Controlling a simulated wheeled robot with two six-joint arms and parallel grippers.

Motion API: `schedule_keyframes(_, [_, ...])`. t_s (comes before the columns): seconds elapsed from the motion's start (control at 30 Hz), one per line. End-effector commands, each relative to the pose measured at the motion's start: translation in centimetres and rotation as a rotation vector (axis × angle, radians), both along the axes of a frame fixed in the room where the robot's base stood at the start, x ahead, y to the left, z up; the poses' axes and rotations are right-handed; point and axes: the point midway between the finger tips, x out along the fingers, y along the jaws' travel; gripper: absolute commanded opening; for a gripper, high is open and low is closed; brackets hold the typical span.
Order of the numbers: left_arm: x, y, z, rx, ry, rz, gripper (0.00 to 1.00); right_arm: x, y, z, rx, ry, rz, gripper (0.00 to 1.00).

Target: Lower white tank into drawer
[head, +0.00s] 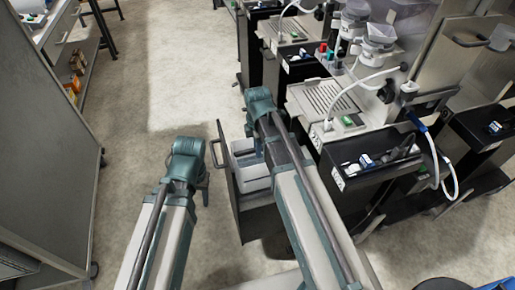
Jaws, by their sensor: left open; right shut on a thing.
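The white tank (250,172) is a pale box at the centre of the head view. It is at the open dark drawer (224,165), behind the drawer's front panel; its lower part is hidden by the drawer walls, so I cannot tell whether it rests on the floor of the drawer. My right gripper (257,149) is over the tank and shut on it; the fingers are mostly hidden by my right arm. My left gripper (203,190) is open and empty, just left of the drawer front, pointing down.
The dispenser row with drip grid (330,98), white hoses and black open drawers (370,165) fills the right. A grey cabinet (45,130) stands at the left. Bare floor (165,75) lies between them.

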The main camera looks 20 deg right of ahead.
Motion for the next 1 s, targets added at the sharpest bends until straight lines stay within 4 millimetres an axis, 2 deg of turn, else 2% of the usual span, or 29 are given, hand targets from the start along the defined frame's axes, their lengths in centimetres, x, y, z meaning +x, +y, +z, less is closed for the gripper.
schedule_keyframes(0.87, [0.0,0.0,-2.5,0.0,0.0,0.0,0.47,0.0,0.0,-2.5,0.0,0.0,0.0,0.0])
schedule_keyframes(0.9, [0.0,0.0,-2.4,0.0,0.0,0.0,0.47,0.0,0.0,-2.4,0.0,0.0,0.0,0.23])
schedule_keyframes(1.0, [0.0,0.0,-2.3,0.0,0.0,0.0,0.47,0.0,0.0,-2.3,0.0,0.0,0.0,0.41])
